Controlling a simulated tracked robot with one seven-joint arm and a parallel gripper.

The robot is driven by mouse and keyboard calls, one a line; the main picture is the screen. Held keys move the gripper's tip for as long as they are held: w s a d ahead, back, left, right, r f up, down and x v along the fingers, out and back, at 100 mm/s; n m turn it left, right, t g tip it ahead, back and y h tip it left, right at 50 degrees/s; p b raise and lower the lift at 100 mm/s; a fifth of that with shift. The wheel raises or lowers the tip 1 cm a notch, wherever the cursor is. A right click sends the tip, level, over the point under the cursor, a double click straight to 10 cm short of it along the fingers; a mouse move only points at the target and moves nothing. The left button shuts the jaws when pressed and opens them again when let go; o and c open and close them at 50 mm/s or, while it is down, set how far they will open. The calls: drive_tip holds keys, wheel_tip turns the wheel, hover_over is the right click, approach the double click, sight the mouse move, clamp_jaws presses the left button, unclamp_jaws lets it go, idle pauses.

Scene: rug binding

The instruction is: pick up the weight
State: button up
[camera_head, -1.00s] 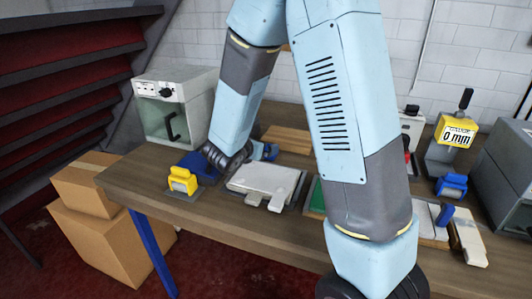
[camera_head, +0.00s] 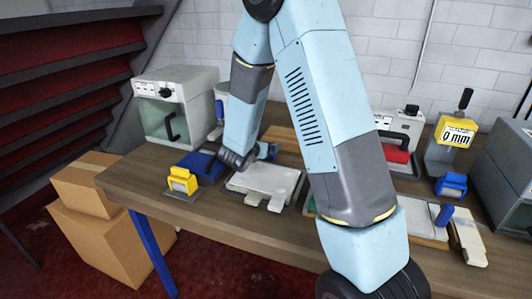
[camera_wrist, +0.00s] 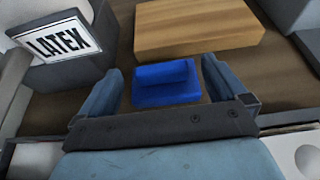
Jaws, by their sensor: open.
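A blue block with a raised grip on top, apparently the weight (camera_wrist: 166,83), lies on the brown bench top in the wrist view. My gripper (camera_wrist: 162,74) is open, with one blue-grey finger on each side of the block. Gaps show between the fingers and the block, so nothing is held. In the head view my gripper (camera_head: 266,151) is low over the bench, behind the white plate. The blue block cannot be told apart from my gripper there.
A wooden board (camera_wrist: 198,27) lies just beyond the block. A bin labelled LATEX (camera_wrist: 60,42) stands at upper left. In the head view, a white plate (camera_head: 262,183), a yellow-handled piece (camera_head: 182,181) and a blue tray (camera_head: 200,166) are close by. A gauge (camera_head: 457,133) stands right.

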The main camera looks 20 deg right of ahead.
drive_tip(key=x, duration=0.5)
drive_tip(key=shift+s, duration=0.1)
drive_tip(key=shift+c, duration=0.3)
drive_tip(key=c, duration=1.5)
